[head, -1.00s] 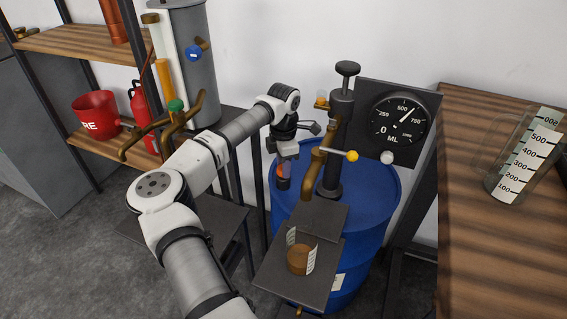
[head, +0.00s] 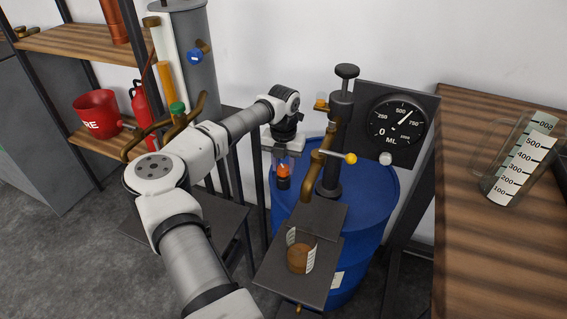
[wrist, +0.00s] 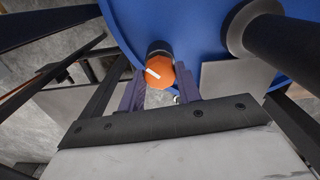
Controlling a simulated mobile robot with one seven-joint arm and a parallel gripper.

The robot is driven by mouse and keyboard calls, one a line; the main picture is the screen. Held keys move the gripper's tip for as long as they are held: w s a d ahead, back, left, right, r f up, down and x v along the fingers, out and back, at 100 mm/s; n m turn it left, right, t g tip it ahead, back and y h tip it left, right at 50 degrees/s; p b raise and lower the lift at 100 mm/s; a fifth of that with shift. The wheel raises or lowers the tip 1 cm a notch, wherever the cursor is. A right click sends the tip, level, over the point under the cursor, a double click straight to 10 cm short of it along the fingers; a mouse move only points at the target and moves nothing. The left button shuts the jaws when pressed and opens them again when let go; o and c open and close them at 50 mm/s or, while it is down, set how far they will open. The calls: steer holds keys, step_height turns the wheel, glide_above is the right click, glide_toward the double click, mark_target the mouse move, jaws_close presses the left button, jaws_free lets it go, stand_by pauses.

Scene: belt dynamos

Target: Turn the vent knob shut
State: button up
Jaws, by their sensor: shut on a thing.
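The vent knob is orange with a white line mark; it shows in the wrist view (wrist: 160,73) on a black stub at the edge of the blue barrel (head: 345,215). In the head view the knob (head: 284,170) shows below my gripper. My gripper (head: 284,164) points down at it, and in the wrist view its two fingers (wrist: 160,88) stand on either side of the knob, shut on it. The finger contact itself is partly hidden. The white line lies slanted in the wrist view.
A pump column (head: 338,130) with a brown spout and yellow-tipped lever (head: 351,158) stands close right of my gripper. Behind it is a round dial (head: 397,122). A beaker (head: 300,255) sits on a shelf in front. A wooden table (head: 480,230) is at right.

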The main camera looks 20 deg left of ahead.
mark_target(283, 167)
steer(key=n, duration=0.4)
steer(key=shift+n, duration=0.3)
steer(key=n, duration=0.4)
steer(key=shift+p, duration=0.4)
steer(key=shift+n, duration=0.3)
steer(key=o, duration=1)
steer(key=shift+c, duration=0.2)
step_height(283, 167, up, 14)
steer(key=shift+f, duration=0.1)
